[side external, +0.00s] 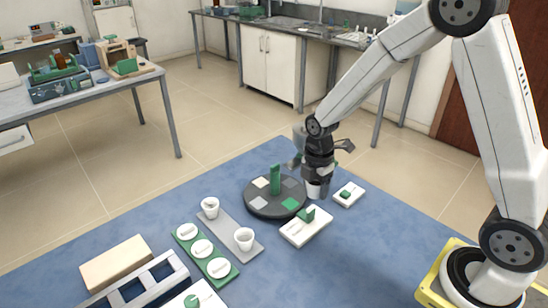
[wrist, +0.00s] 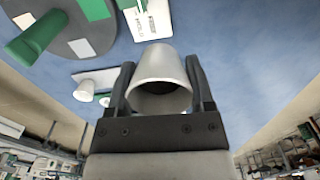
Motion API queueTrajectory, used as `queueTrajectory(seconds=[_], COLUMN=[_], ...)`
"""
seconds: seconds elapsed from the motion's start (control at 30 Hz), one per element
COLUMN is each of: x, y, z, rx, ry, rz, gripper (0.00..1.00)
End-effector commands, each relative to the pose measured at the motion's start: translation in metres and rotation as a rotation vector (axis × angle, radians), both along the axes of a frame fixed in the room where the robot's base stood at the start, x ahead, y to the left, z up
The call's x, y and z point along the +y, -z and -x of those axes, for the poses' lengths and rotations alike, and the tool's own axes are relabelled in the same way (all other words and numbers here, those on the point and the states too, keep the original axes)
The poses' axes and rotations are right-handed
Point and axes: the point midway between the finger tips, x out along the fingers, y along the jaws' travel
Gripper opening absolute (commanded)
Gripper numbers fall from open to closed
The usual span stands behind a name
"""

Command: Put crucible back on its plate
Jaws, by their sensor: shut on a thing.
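My gripper (side external: 316,184) is shut on a white crucible (side external: 313,190), above or at the blue table beside the dark round turntable; I cannot tell whether the crucible touches the table. In the wrist view the held crucible (wrist: 162,72) sits between the two fingers, its open rim toward the camera. A long grey plate (side external: 226,227) lies left of the turntable. One white crucible (side external: 210,207) stands at its far end and another (side external: 244,240) near its near end, with a bare stretch between them.
The dark turntable (side external: 262,210) carries a green post (side external: 275,179) and coloured pads. White blocks with green parts lie in front of it (side external: 300,235) and to its right (side external: 355,190). A green tray (side external: 221,265) holds three white discs. A grey rack (side external: 140,286) stands front left.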

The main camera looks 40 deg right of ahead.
Motion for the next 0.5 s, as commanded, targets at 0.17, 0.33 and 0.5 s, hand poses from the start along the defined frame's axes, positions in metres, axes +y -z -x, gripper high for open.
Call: queueTrajectory(seconds=[0.17,0.33,0.5], x=[0.019,0.04,0.065], y=[0.009,0.019,0.03], z=[-0.035,-0.067,-0.096], rx=[0.0,-0.001,-0.002], ry=[-0.071,-0.142,-0.213], rz=[0.0,0.0,0.0], gripper=[0.0,0.0,0.0])
